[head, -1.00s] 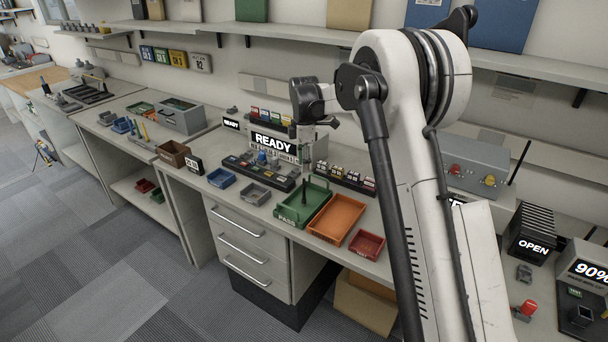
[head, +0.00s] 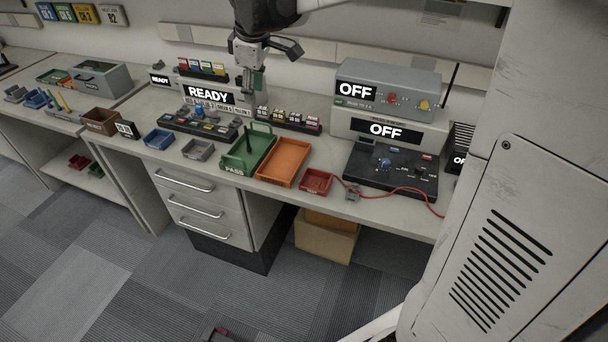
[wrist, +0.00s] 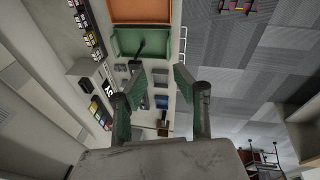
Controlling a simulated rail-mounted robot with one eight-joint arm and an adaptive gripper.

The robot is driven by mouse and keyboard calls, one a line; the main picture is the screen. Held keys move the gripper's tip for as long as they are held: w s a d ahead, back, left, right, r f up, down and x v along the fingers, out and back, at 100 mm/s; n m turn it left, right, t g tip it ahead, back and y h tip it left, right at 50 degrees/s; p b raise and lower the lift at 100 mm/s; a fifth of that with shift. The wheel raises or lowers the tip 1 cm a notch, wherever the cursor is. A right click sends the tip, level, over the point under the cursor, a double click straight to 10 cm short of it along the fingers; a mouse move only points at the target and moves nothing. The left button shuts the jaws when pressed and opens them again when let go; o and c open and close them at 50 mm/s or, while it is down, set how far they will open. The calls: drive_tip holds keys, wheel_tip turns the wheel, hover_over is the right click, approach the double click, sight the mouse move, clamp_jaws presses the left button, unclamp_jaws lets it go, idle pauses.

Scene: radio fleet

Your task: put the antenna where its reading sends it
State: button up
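A dark upright antenna (head: 248,138) stands in the green tray (head: 236,165) marked PASS. It also shows in the wrist view as a short dark piece (wrist: 135,47) over the green tray (wrist: 158,38). My gripper (head: 262,78) hangs above and behind that tray, in front of the wall. In the wrist view my gripper (wrist: 155,90) has its two green-padded fingers spread wide, with nothing between them. The tester display (head: 208,95) behind the trays reads READY. The orange tray (head: 283,162) and the small red tray (head: 316,181) stand right of the green one and look empty.
A grey radio unit (head: 378,70) with its own black antenna, and a display unit (head: 398,128) below it, both read OFF. A black panel (head: 392,172) with a red cable is in front. Blue (head: 159,138) and grey (head: 197,149) bins stand left.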

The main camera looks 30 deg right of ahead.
drive_tip(key=s+f+m+t, duration=0.2)
drive_tip(key=s+m, duration=0.3)
drive_tip(key=s, duration=0.8)
drive_tip(key=s+f+m+t, duration=0.2)
drive_tip(key=s+m, duration=0.3)
drive_tip(key=s, duration=0.9)
drive_tip(key=shift+a+f, duration=0.15)
drive_tip(key=shift+a, duration=0.15)
